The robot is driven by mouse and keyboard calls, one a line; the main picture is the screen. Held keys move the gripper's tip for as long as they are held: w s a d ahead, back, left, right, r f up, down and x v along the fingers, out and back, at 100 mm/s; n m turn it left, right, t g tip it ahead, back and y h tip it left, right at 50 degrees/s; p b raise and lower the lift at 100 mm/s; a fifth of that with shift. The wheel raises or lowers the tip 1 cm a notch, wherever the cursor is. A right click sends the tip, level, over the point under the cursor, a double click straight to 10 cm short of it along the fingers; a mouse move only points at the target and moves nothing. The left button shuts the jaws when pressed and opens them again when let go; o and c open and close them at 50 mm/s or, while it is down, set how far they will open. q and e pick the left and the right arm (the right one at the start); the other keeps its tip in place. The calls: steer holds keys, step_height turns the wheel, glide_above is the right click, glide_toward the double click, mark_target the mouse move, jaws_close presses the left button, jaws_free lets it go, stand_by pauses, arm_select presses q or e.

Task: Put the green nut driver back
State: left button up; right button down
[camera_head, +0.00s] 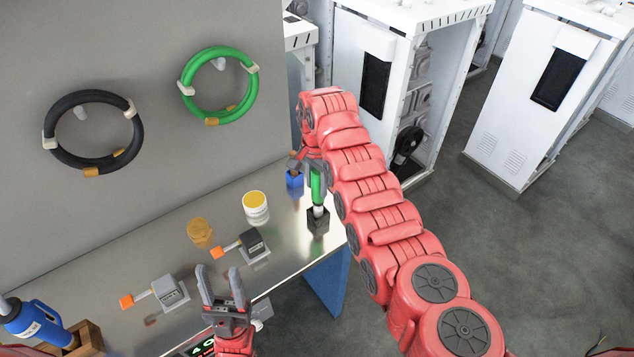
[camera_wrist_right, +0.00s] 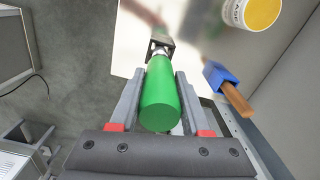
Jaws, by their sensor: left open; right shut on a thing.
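The green nut driver (camera_head: 317,187) is held upright in my right gripper (camera_head: 312,168) at the right end of the metal table. In the right wrist view, the two fingers lie on either side of its green handle (camera_wrist_right: 160,98). Its silver shaft points down at the black holder block (camera_head: 318,222), which also shows in the wrist view (camera_wrist_right: 167,48). The tip meets the top of the block; how deep it sits inside is hidden. My left gripper (camera_head: 222,287) is open and empty near the table's front edge.
A blue holder (camera_head: 294,180) with a wooden-handled tool stands close behind the black block.

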steer(key=shift+f+b, duration=0.9)
steer(key=shift+f, duration=0.85)
steer(key=shift+c, duration=1.4)
jaws_free()
steer(key=shift+r, duration=0.5)
step_height(320, 180, up, 10)
steer(key=b, duration=0.3)
steer(key=shift+r, duration=0.1)
step_height(320, 180, up, 5)
steer(key=p, duration=0.4)
glide_above(317, 193)
steer(key=w, duration=0.2)
steer(key=shift+s+r, duration=0.15)
steer(key=shift+s, duration=0.1)
steer(key=shift+r+p, duration=0.55)
steer(key=shift+p, duration=0.05)
steer(key=shift+f, duration=0.1)
